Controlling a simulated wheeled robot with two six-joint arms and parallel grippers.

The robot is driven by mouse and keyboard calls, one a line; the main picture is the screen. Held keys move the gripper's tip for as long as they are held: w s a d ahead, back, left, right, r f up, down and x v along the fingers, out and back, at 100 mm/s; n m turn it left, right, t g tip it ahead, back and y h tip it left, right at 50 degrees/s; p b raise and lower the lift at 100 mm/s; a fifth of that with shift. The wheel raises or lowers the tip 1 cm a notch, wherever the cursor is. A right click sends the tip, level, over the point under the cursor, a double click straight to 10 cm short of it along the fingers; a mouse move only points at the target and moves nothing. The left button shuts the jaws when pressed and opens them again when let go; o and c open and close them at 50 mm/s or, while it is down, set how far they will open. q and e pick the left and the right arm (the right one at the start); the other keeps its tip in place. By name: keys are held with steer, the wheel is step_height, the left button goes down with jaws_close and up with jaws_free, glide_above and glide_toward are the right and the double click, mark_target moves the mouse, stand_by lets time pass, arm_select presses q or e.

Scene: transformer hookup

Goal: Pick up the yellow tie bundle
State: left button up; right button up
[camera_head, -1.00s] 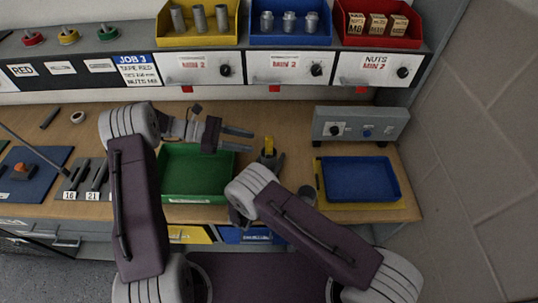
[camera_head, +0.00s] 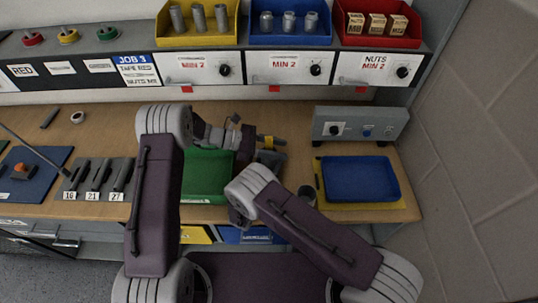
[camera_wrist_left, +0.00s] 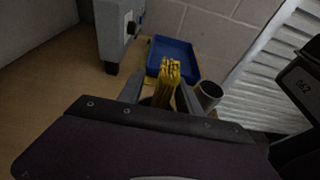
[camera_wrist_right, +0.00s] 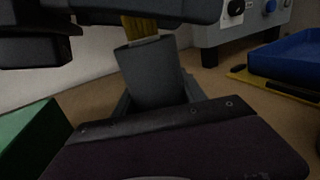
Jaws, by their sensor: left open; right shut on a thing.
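The yellow tie bundle (camera_head: 267,142) stands upright out of a dark grey cup (camera_wrist_right: 155,75). My left gripper (camera_head: 276,142) is open, with its fingers at either side of the bundle. In the left wrist view the bundle (camera_wrist_left: 170,80) rises between the two fingers; I cannot tell whether they touch it. My right gripper (camera_wrist_right: 155,95) is shut on the cup, below the ties. In the right wrist view dark parts of my left gripper hide the top of the ties, and only a short yellow stretch (camera_wrist_right: 140,26) shows.
A green tray (camera_head: 205,175) lies left of the cup, partly behind my left arm. A blue tray (camera_head: 360,180) on a yellow mat and a grey control box (camera_head: 360,125) are to the right. Another grey cylinder (camera_head: 306,192) stands near the bench's front edge.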

arm_select(q)
jaws_close()
stand_by(1.3)
